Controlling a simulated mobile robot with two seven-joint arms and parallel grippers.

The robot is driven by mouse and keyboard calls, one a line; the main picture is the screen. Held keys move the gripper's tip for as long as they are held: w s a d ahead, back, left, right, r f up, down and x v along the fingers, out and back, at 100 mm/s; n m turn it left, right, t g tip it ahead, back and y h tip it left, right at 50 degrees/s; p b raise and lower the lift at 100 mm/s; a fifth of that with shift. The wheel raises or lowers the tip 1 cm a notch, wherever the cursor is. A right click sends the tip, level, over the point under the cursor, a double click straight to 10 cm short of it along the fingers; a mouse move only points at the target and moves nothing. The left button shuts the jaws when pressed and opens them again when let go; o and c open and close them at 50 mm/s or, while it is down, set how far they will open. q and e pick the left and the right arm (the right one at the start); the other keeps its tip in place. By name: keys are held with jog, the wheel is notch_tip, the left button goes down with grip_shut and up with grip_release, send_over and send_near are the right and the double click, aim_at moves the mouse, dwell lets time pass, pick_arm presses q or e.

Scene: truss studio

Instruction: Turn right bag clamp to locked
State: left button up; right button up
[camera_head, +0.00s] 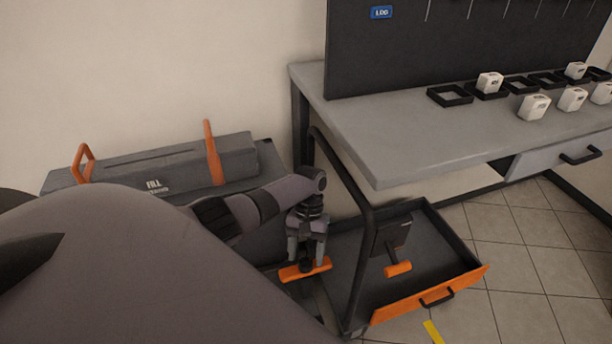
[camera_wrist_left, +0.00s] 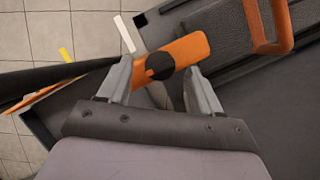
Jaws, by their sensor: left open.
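An orange bar with a round black hub (camera_head: 293,273) lies at the front of the grey unit, left of the workbench. My left gripper (camera_head: 306,258) is directly above it, pointing down. In the left wrist view the orange bar (camera_wrist_left: 192,48) passes between the spread fingers of my left gripper (camera_wrist_left: 158,66), with its black hub between the tips. The fingers are open; I cannot tell whether they touch the bar. A second orange lever (camera_head: 398,268) sits on a dark upright panel in the tray at right. No lock marking is readable. My right gripper is not in view.
The grey unit (camera_head: 150,165) carries tall orange handles (camera_head: 213,152). A dark post (camera_head: 352,190) stands just right of my gripper. The dark tray's orange front (camera_head: 430,296) and the workbench (camera_head: 400,130) lie to the right.

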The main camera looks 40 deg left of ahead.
pick_arm(q)
jog(key=v, duration=0.6)
jog(key=shift+s+f, duration=0.1)
dwell(0.4)
